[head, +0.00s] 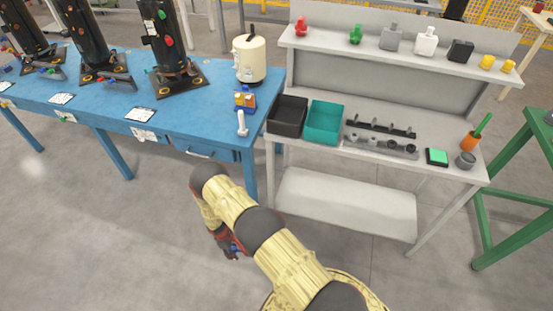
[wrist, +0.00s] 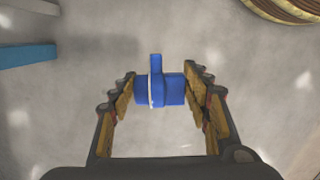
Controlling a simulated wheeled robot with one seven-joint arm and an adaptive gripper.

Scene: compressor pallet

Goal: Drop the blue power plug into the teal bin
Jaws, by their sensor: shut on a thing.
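My gripper (wrist: 160,92) is shut on the blue power plug (wrist: 172,88) in the wrist view, one finger on each side of it. Only floor shows beneath the plug. In the head view my gripper (head: 233,250) hangs low over the floor in front of the tables, partly hidden by my arm, with a small bit of blue at its tips. The teal bin (head: 324,123) stands on the grey workbench, to the right of a black bin, up and to the right of my gripper. It looks empty.
The black bin (head: 287,116) touches or nearly touches the teal bin. A blue table (head: 120,100) with black columns and a cream canister (head: 249,59) stands left. The grey bench (head: 345,157) holds a rack of fittings. A green frame (head: 520,180) stands right.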

